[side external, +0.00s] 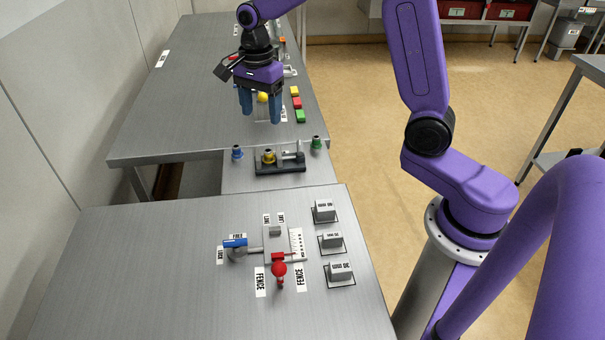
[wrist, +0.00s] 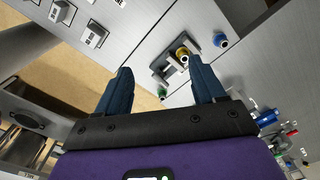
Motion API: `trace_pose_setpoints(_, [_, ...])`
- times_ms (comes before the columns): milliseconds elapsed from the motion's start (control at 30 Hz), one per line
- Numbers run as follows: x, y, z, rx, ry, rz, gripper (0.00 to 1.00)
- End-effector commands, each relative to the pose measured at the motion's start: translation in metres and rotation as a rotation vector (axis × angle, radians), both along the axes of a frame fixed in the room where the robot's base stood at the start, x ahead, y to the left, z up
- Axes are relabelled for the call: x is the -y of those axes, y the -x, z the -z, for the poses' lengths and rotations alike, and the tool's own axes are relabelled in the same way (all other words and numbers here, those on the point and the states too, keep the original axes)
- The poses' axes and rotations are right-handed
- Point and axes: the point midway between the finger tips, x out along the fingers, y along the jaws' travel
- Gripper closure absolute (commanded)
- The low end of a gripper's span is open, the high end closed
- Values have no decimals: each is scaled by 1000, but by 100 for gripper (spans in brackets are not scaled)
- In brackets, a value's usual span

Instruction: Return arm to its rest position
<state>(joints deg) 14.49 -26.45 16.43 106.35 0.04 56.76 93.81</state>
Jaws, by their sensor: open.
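My gripper (side external: 261,117) hangs over the far table (side external: 180,112) in the side external view, its blue fingers pointing down and spread apart. In the wrist view my gripper (wrist: 160,85) is open, with nothing between its fingers. The purple arm runs from its base at the right up and over to the gripper. A yellow ball-like knob (side external: 263,97) shows between the fingers in the side external view, but I cannot tell its distance from them.
A dark fixture (side external: 281,169) with a brass part stands between a blue knob (side external: 237,152) and a green knob (side external: 316,143). The near table (side external: 120,270) carries a fence fixture with a red knob (side external: 279,269) and several grey blocks (side external: 332,240). Open floor lies right of the tables.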

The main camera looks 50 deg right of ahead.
Motion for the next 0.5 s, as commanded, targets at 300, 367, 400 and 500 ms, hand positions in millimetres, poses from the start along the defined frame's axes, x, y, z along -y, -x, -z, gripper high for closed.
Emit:
trace_pose_setpoints(300, [-37,78,-11,10,2,-685,31])
trace_pose_setpoints(367, [-42,94,-12,11,3,-814,31])
trace_pose_setpoints(400, [-44,105,-12,12,4,-899,31])
trace_pose_setpoints(500, [-47,132,-13,14,4,-1114,31])
